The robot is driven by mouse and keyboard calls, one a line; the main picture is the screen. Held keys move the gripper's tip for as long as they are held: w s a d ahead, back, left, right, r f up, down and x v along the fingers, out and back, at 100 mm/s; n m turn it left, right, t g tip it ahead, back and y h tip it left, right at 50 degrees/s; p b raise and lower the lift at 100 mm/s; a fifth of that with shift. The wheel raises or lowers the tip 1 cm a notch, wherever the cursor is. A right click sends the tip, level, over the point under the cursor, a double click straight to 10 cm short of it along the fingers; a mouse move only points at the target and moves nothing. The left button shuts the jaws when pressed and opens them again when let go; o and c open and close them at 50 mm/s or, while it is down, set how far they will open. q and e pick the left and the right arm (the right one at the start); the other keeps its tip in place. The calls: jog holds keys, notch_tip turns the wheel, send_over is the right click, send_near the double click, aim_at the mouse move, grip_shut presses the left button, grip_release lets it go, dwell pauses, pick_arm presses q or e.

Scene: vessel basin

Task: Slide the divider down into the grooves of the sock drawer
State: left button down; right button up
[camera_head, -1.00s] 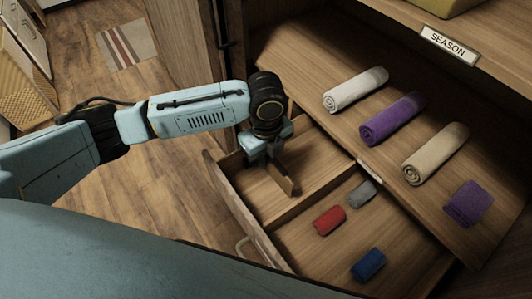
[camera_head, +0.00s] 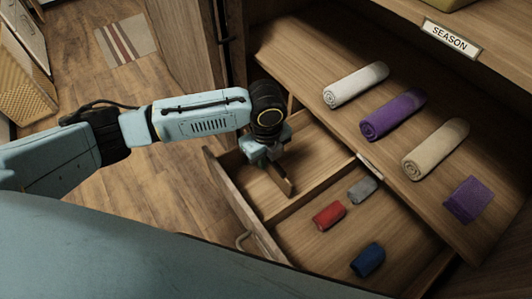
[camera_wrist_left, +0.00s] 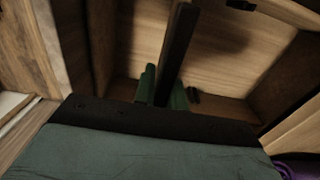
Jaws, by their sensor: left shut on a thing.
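My left gripper (camera_head: 270,154) is over the left compartment of the open sock drawer (camera_head: 237,197). It is shut on the divider (camera_head: 284,181), a thin brown wooden board held upright, with its lower part down among the drawer walls. In the left wrist view the divider (camera_wrist_left: 176,48) shows nearly edge-on as a dark bar between the green fingers (camera_wrist_left: 164,88). The grooves cannot be made out, and I cannot tell whether the divider's edges sit in them. My right gripper is not in view.
A fixed partition (camera_head: 312,190) bounds the compartment on the right. Beyond it lie red (camera_head: 329,215), grey (camera_head: 363,190) and blue (camera_head: 368,260) rolled socks. A shelf (camera_head: 310,80) with several rolls overhangs the drawer's back. A cabinet side stands behind my wrist.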

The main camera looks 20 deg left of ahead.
pick_arm(q)
jog(key=shift+f+b, duration=0.3)
jog(key=shift+f, duration=1.1)
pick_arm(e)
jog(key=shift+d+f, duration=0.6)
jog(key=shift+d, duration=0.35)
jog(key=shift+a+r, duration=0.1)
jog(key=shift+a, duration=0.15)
pick_arm(q)
jog(key=shift+r, duration=0.1)
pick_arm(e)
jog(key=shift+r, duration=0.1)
pick_arm(q)
jog(key=shift+p, duration=0.35)
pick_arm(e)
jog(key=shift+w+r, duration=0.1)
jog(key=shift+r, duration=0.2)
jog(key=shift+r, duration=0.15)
pick_arm(q)
jog(key=shift+p, duration=0.45)
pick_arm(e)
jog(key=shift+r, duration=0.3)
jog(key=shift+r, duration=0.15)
